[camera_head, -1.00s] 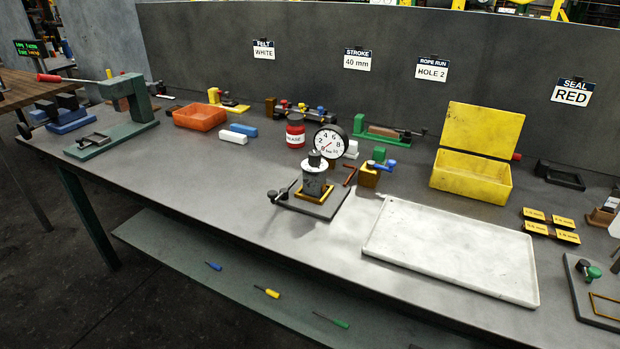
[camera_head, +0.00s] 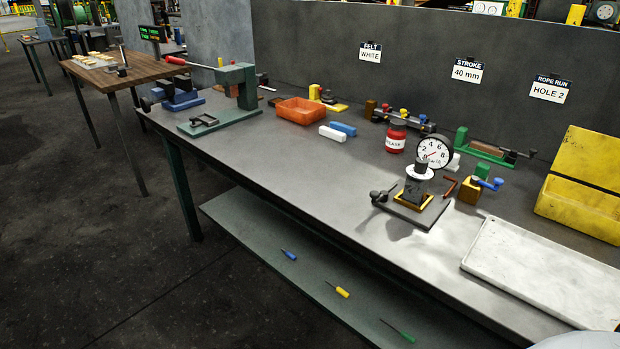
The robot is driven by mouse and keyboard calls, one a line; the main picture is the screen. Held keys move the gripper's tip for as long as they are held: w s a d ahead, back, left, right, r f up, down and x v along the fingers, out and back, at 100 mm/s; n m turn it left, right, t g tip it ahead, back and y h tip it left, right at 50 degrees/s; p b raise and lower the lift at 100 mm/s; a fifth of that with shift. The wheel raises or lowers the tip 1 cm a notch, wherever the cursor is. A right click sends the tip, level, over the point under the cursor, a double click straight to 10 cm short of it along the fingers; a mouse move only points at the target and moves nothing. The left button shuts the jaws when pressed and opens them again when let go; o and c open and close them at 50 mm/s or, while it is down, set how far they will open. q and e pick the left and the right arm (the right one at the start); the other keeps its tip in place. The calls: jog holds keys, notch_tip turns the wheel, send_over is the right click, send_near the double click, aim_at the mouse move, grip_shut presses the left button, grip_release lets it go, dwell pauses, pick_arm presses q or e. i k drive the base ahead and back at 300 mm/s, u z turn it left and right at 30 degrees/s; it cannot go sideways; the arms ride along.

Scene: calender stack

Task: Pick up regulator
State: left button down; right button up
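No part is labelled as the regulator, so I cannot tell for certain which one it is. A small brass-coloured block (camera_head: 469,191) with a blue-handled part (camera_head: 489,184) stands right of the round dial gauge (camera_head: 434,151). The gauge is behind a grey cylinder (camera_head: 418,188) with a white disc on top, which stands in a yellow frame on a dark plate (camera_head: 405,212). Neither gripper is in view.
The grey bench (camera_head: 290,165) has free room at its front middle. A white tray (camera_head: 540,268) and an open yellow box (camera_head: 585,205) are at right. An orange bin (camera_head: 299,111), a red jar (camera_head: 396,137) and a green press (camera_head: 240,88) stand further left. Screwdrivers lie on the lower shelf (camera_head: 250,230).

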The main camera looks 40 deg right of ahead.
aim_at(416, 186)
jog(key=u, duration=0.4)
jog(key=i, duration=1.75)
jog(key=z, duration=2.75)
